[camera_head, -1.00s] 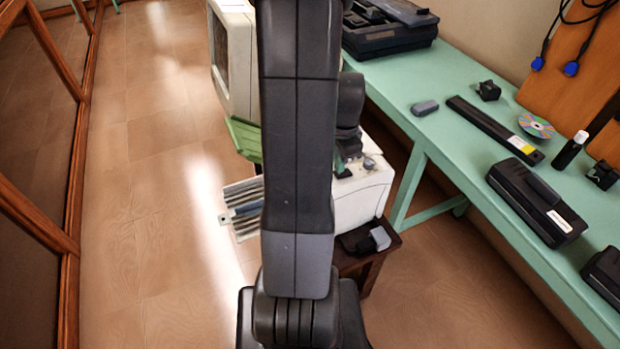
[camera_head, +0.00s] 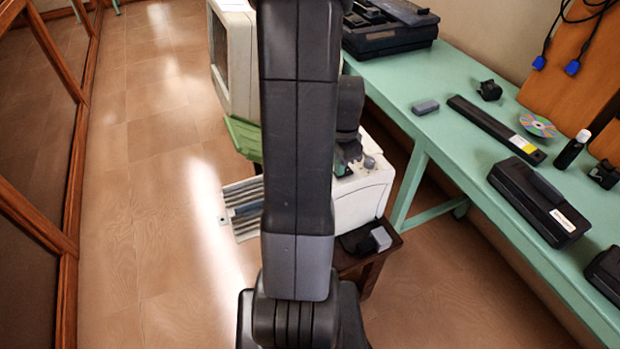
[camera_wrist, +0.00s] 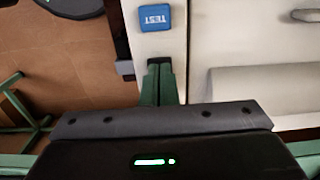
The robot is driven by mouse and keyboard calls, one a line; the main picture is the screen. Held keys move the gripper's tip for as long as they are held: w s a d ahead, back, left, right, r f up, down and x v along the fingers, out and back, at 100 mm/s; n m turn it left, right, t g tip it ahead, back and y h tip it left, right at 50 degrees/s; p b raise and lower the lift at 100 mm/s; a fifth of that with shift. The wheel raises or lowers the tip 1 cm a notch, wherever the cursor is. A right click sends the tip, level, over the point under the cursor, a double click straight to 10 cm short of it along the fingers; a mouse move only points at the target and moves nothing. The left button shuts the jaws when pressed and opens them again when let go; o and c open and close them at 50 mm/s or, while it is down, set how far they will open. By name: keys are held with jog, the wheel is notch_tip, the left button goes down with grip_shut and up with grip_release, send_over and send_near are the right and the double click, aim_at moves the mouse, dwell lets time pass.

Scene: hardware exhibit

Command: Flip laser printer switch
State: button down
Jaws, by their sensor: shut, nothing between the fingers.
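The white laser printer (camera_head: 358,205) stands on a small dark wooden stand, partly hidden behind my arm in the head view. Its pale top panel (camera_wrist: 161,43) shows in the wrist view with a blue button marked TEST (camera_wrist: 155,17). Below that button is a small dark part (camera_wrist: 160,61), perhaps the switch; its position cannot be told. My gripper (camera_wrist: 160,72) is shut and empty, its green fingertips at the dark part's lower edge. Whether they touch it is unclear. In the head view the fingers are mostly hidden by my arm.
A slatted paper tray (camera_head: 242,205) sticks out to the printer's left. A beige monitor (camera_head: 233,55) stands behind it. A mint-green bench (camera_head: 440,120) with several dark devices runs along the right. A dark item (camera_head: 365,240) lies on the stand. The floor at left is clear.

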jog(key=shift+r+p, duration=2.8)
jog(key=shift+r, duration=0.7)
jog(key=shift+f, duration=0.15)
notch_tip(320, 180, down, 7)
jog(key=b, duration=0.5)
jog(key=shift+b, duration=0.35)
jog(key=shift+r, duration=0.2)
